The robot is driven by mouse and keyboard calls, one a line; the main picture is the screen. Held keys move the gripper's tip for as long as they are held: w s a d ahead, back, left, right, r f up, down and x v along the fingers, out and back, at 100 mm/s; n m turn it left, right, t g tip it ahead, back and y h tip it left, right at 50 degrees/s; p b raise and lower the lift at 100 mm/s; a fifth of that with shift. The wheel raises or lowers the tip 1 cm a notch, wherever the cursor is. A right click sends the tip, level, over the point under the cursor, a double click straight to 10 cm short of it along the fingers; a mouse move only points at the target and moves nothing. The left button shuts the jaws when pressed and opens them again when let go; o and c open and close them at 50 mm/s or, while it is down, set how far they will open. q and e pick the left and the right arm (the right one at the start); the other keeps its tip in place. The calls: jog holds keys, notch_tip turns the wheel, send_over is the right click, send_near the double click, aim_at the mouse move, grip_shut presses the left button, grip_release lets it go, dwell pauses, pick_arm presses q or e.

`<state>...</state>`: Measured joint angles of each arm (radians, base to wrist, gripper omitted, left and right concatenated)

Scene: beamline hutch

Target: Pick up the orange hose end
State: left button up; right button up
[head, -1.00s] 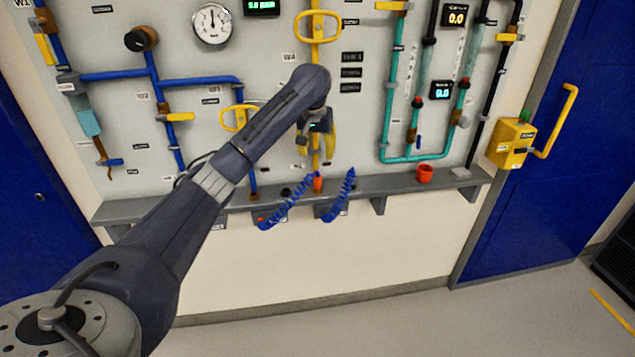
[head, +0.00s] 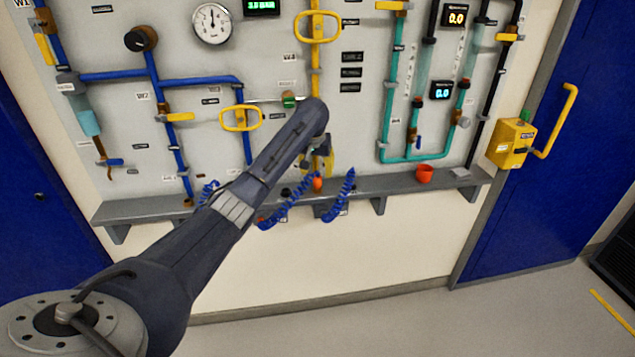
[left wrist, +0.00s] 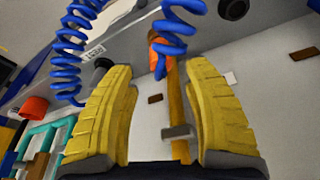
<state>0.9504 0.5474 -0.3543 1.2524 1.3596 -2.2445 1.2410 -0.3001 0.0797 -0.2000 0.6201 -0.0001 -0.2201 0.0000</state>
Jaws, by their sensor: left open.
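The orange hose end (head: 317,184) is at the shelf's front, below the yellow pipe, beside the blue coiled hoses. It also shows in the left wrist view (left wrist: 159,54), where a blue coil (left wrist: 180,25) partly covers it. My left gripper (head: 322,170) is just above the orange hose end in the head view, partly hidden by its own arm. In the left wrist view its two yellow fingers (left wrist: 154,72) are spread wide and empty. The orange hose end appears between and beyond the fingertips, with no contact visible. My right gripper is not in view.
A grey shelf (head: 385,186) runs along the wall below the pipe panel. A second blue coil (head: 341,194) hangs close on the right. An orange-red cup (head: 424,174) stands farther right. A yellow valve handle (head: 241,118) is left of the arm.

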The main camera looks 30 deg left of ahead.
aim_at(318, 175)
pick_arm(q)
jog(key=shift+x, duration=2.85)
grip_shut()
